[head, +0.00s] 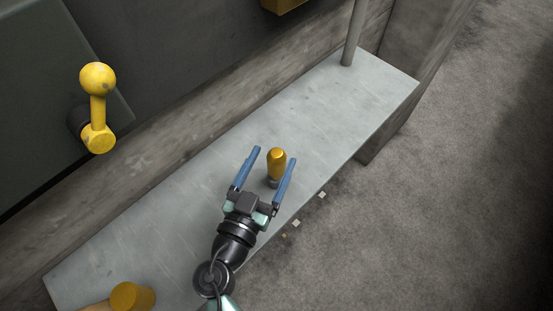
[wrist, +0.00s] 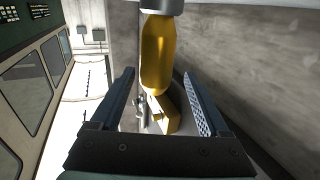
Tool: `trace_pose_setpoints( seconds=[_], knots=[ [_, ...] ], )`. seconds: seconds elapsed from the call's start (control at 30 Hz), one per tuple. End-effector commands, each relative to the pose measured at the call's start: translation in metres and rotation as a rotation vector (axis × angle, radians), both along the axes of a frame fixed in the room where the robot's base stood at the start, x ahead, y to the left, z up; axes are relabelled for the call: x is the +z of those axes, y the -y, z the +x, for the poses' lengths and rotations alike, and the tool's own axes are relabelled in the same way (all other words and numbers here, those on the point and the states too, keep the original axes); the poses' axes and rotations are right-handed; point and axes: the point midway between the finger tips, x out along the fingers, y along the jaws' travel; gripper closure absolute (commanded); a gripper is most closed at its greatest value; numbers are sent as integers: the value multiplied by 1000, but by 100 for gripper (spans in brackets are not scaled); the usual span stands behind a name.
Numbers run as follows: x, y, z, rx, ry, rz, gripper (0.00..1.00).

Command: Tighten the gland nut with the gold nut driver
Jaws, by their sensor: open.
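The gold nut driver (head: 277,162) stands upright on the grey bench, gold handle up and a grey end below. My gripper (head: 274,155) is open, with one blue finger on each side of the driver. In the wrist view the gold handle (wrist: 157,52) appears beyond and between the open fingers (wrist: 159,73), with its grey end at the top edge. A gap shows between the handle and each finger, so I see no grip on it. I cannot make out the gland nut for certain in either view.
The grey bench (head: 330,105) is mostly clear, with a grey post (head: 353,35) at its far end. A yellow ball-ended lever (head: 97,105) juts out at left. A yellow cylindrical object (head: 132,296) lies at the near end. Small pale pieces (head: 296,223) lie beside the front edge.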

Motion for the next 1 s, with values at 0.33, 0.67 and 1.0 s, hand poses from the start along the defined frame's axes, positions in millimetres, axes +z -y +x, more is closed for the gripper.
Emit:
trace_pose_setpoints(
  seconds=[0.33, 0.67, 1.0],
  knots=[
    [9, 20, 35, -2, 1, -1, 21],
    [5, 24, 45, 1, 0, -1, 21],
    [5, 24, 45, 0, 0, 0, 71]
  ],
)
